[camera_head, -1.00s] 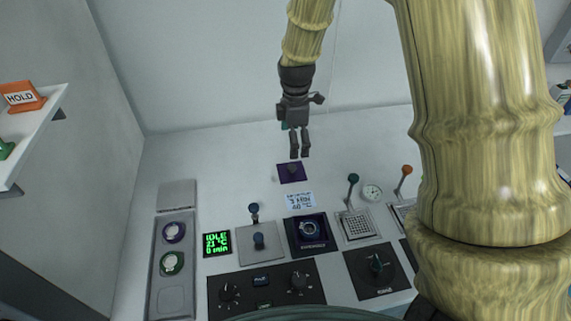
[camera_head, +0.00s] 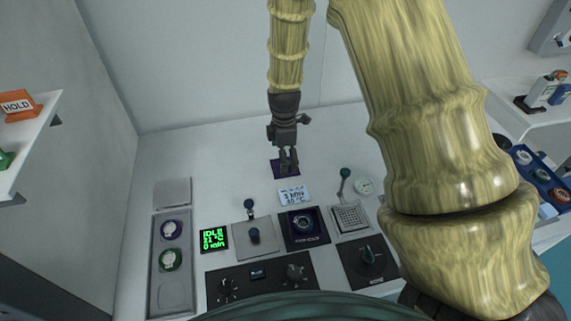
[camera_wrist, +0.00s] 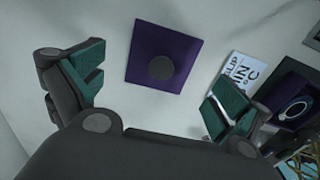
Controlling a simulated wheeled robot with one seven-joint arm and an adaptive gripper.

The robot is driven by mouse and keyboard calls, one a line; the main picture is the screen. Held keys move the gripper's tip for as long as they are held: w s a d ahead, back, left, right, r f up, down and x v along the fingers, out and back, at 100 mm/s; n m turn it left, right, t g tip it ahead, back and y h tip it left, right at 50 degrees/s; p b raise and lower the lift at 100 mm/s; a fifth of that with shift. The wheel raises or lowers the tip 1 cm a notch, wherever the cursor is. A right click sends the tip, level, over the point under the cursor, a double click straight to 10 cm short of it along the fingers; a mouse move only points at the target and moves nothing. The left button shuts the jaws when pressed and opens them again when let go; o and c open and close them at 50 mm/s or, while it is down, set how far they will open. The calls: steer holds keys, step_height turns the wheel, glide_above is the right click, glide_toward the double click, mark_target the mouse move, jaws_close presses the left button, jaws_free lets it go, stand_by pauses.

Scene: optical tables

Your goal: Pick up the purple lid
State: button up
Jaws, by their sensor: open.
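The purple lid (camera_wrist: 148,42) is a flat square plate with a round dark knob (camera_wrist: 160,67) in its middle. It lies on the white table, and in the head view the lid (camera_head: 278,168) is partly hidden behind my fingers. My gripper (camera_head: 288,166) points down over it. In the wrist view my gripper (camera_wrist: 158,92) is open and empty, its green-padded fingers spread to either side of the lid. The lid shows beyond the fingertips, and I cannot tell the exact height between them.
A small label card (camera_head: 292,196) lies just in front of the lid. The table left of the lid is clear.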

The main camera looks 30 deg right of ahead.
steer(key=shift+f+p, duration=0.3)
steer(key=shift+f, duration=1)
steer(key=shift+s, duration=0.1)
jaws_close()
